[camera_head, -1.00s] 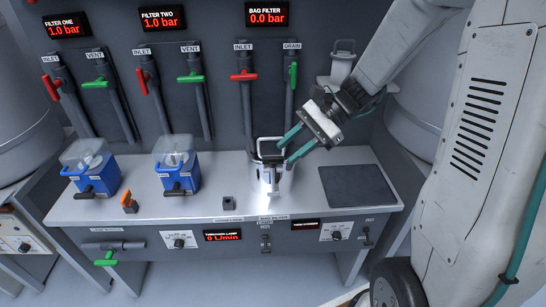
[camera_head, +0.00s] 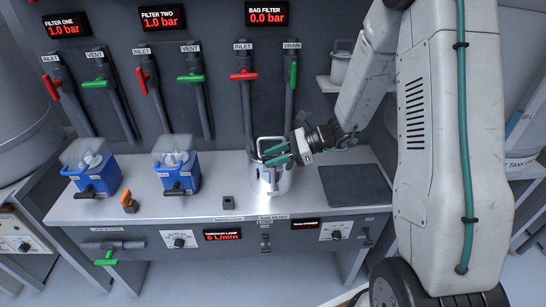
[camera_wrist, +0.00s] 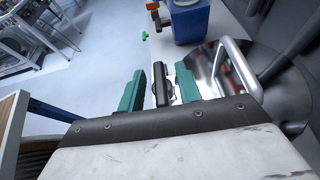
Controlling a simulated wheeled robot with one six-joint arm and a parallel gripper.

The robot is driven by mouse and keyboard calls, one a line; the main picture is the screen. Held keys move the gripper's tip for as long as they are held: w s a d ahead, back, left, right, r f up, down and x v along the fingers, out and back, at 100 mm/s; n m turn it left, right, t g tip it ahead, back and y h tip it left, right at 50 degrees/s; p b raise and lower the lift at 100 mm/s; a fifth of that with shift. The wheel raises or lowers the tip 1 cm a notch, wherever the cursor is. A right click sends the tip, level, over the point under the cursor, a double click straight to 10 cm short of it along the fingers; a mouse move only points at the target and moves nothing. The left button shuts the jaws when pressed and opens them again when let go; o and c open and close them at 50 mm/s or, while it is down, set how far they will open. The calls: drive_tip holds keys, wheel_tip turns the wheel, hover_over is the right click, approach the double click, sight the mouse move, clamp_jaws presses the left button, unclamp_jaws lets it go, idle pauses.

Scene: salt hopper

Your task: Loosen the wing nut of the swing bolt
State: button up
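The bag filter is a shiny metal vessel (camera_head: 268,183) with a looped handle, standing on the bench below the bag filter display. In the wrist view its polished lid (camera_wrist: 212,72) and handle fill the right side. My gripper (camera_head: 277,155) is at the right of the vessel's top, with its teal fingers level with the lid edge. In the wrist view the fingers (camera_wrist: 160,88) stand apart, one on each side of a dark upright piece (camera_wrist: 161,84) at the lid's edge, which looks like the wing nut on its swing bolt. Narrow gaps seem to show beside it; contact is unclear.
Two blue filter units (camera_head: 92,172) (camera_head: 176,172) stand on the left of the bench (camera_head: 215,190). An orange-handled part (camera_head: 129,202) and a small dark block (camera_head: 228,202) lie near the front edge. A dark mat (camera_head: 357,185) is clear at right. Valve pipes rise behind.

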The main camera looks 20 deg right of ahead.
drive_tip(key=shift+w+a+f, duration=0.1)
drive_tip(key=shift+a, duration=0.15)
drive_tip(key=shift+c, duration=0.3)
clamp_jaws()
drive_tip(key=shift+n+g+y, duration=0.3)
drive_tip(key=shift+n+g, duration=1.2)
drive_tip(key=shift+g, duration=0.2)
drive_tip(key=shift+o, duration=0.3)
unclamp_jaws()
